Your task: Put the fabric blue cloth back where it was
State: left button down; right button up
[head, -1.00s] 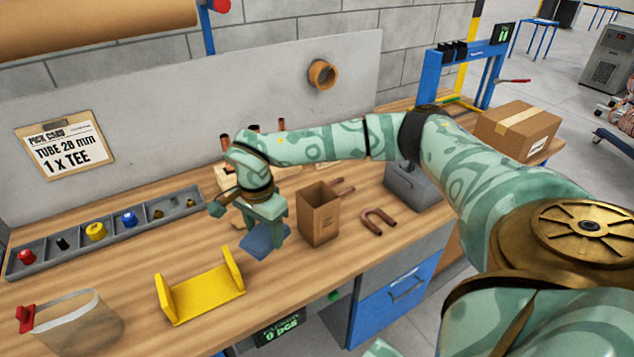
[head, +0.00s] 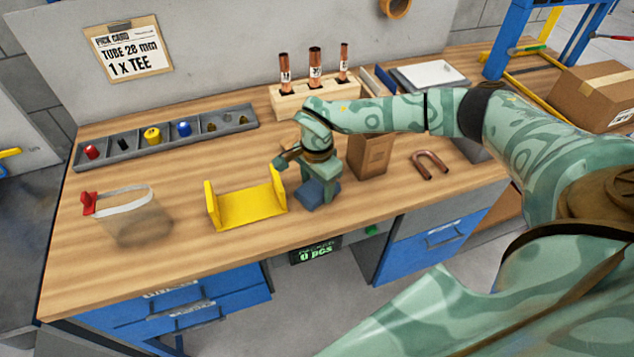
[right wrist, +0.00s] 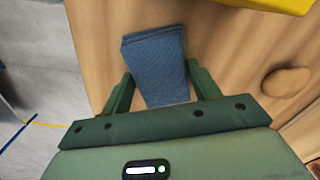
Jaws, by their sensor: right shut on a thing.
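The blue fabric cloth (head: 318,190) is a small folded piece under my right gripper (head: 318,202), between the yellow bracket and the cardboard box. In the right wrist view the cloth (right wrist: 157,62) reaches out between the two green fingers of my right gripper (right wrist: 160,86), which is shut on it. The cloth is at or close to the wooden tabletop; I cannot tell whether it touches. My left gripper is not in view.
The yellow bracket (head: 250,208) stands just left of the cloth. An open cardboard box (head: 369,158) is close on the right, with a copper U-bend (head: 431,164) beyond it. A wooden block (head: 290,103) holds copper tubes behind.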

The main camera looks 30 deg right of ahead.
aim_at(317, 187)
jog(key=o, duration=0.9)
jog(key=shift+f, duration=0.1)
jog(key=shift+o, duration=0.2)
notch_tip(317, 187, up, 12)
jog(key=p, duration=0.1)
jog(key=shift+p, duration=0.4)
